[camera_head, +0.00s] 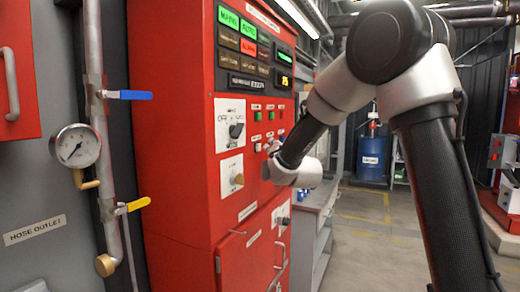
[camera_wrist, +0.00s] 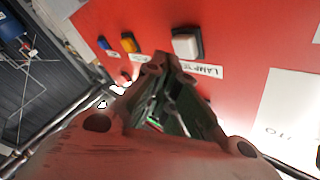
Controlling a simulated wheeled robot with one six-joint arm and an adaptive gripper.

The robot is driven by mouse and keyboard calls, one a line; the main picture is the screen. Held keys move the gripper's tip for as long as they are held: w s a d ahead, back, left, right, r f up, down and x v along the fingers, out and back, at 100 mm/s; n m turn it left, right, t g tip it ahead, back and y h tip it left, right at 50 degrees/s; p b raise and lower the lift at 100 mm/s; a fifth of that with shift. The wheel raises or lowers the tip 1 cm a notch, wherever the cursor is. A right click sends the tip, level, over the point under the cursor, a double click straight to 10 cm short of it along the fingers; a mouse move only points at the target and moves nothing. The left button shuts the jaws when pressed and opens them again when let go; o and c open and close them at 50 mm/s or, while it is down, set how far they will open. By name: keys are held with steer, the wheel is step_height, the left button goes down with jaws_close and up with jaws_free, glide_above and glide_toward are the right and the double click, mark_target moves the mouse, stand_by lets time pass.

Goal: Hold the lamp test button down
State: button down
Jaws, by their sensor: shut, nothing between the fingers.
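The lamp test button is a white square button (camera_wrist: 187,43) in a dark frame on the red panel. It shows in the wrist view above a label (camera_wrist: 205,71) reading "LAMP TE…", partly covered by my gripper. My gripper (camera_wrist: 165,65) is shut and empty, its tips pointing at the panel just below and left of the white button in the picture. The button's face is uncovered; whether the tips touch the panel is unclear.
A yellow button (camera_wrist: 129,42) and a blue button (camera_wrist: 103,43) sit left of the white one. On the cabinet, two green lamps (camera_head: 228,18) and a red lamp (camera_head: 249,47) are lit; other lamps look dark. A rotary switch (camera_head: 237,130) protrudes nearby. Open floor (camera_head: 370,235) lies right.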

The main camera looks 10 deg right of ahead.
steer(key=shift+d, duration=0.1)
steer(key=s+d, duration=0.1)
steer(key=d, duration=0.1)
steer(key=s+d, duration=0.2)
stand_by(0.6)
